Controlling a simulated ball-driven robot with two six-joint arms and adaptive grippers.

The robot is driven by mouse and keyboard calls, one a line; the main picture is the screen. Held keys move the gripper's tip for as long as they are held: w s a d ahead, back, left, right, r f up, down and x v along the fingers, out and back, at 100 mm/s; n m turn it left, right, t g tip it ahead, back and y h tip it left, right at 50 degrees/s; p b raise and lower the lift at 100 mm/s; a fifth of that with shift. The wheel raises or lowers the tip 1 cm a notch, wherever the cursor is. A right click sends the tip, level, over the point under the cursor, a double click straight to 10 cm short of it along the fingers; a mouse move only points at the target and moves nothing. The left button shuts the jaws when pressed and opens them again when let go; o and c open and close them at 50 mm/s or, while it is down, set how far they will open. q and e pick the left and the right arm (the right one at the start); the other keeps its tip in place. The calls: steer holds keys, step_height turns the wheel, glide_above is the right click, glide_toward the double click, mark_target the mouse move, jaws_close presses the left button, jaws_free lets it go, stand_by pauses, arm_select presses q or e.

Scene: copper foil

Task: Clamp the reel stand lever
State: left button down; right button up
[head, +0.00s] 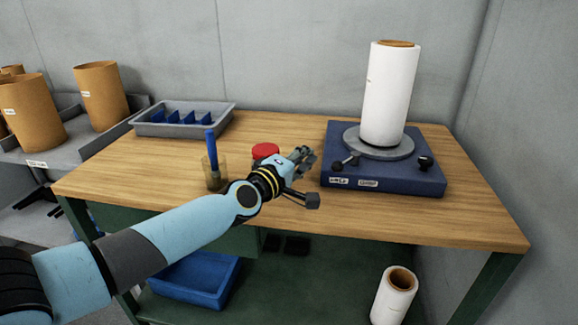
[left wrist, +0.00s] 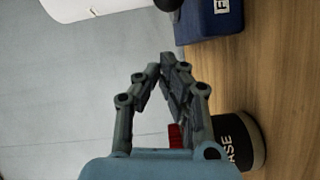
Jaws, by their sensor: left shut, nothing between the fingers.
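The reel stand has a dark blue base (head: 390,185) at the right of the bench, with a grey round plate (head: 352,138) bearing an upright white roll (head: 390,95). A dark lever (head: 345,162) lies over the base's left front, above two white labels (head: 368,183) too small to read surely. A corner of the base (left wrist: 212,25) also shows in the left wrist view. My left gripper (head: 308,154) is just left of the base, apart from the lever. Its fingers (left wrist: 161,66) are shut and empty. My right gripper is not in view.
A black knob (head: 425,163) sits at the base's right. A red-lidded container (head: 265,150) stands behind my left wrist, left of it a cup (head: 215,175) with a blue tool. A grey tray (head: 185,118) is farther left. The bench front right is clear.

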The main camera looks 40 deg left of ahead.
mark_target(346, 162)
arm_select(q)
steer(key=shift+w+d+f, duration=0.15)
steer(key=shift+w+d, duration=0.05)
steer(key=shift+d, duration=0.55)
steer(key=shift+w+d+f, duration=0.1)
steer(key=shift+w+d, duration=0.1)
steer(key=shift+d, duration=0.5)
